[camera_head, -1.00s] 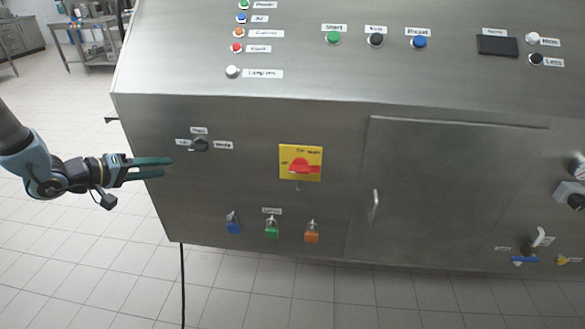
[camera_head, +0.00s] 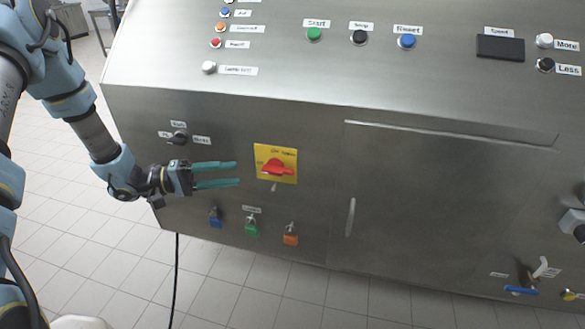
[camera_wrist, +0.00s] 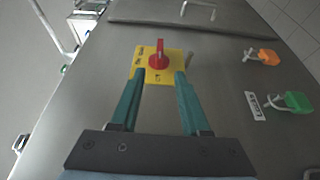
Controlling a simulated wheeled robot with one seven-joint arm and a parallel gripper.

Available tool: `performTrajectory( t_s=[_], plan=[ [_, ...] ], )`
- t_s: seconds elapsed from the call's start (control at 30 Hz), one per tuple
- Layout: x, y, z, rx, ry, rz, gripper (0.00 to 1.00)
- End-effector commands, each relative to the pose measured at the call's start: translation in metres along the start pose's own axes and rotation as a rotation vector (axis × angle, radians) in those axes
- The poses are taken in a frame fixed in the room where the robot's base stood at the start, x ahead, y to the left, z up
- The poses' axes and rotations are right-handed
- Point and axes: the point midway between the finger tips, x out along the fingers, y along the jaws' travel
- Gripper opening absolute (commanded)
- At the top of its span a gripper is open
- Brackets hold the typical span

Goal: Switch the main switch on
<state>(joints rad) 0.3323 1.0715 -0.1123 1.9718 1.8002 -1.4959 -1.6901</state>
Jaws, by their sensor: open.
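The main switch is a red rotary handle (camera_head: 277,167) on a yellow plate (camera_head: 262,153), on the front of the steel cabinet. In the head view the handle lies roughly crosswise. In the wrist view the red handle (camera_wrist: 158,58) and the yellow plate (camera_wrist: 174,73) show just beyond and between the fingertips. My gripper (camera_head: 238,174) is open with green fingers, to the left of the plate and pointing at it. It also shows in the wrist view (camera_wrist: 160,76). Nothing is between the fingers, and I see no contact with the handle.
A small black selector knob (camera_head: 179,138) is above left of my gripper. Blue (camera_head: 215,220), green (camera_head: 251,228) and orange (camera_head: 290,237) padlocks hang below the plate. A cabinet door with a handle (camera_head: 350,217) is to the right. Push buttons line the sloped top panel.

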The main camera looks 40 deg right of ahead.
Motion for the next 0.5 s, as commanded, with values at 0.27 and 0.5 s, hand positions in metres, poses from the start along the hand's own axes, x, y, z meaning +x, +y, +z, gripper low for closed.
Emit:
performTrajectory(
  t_s=[0.27, 0.5],
  plan=[
    [0.03, 0.003, 0.001, -0.004, -0.005, 0.003, 0.46],
    [0.074, 0.003, 0.001, -0.003, -0.004, 0.002, 0.46]
  ],
)
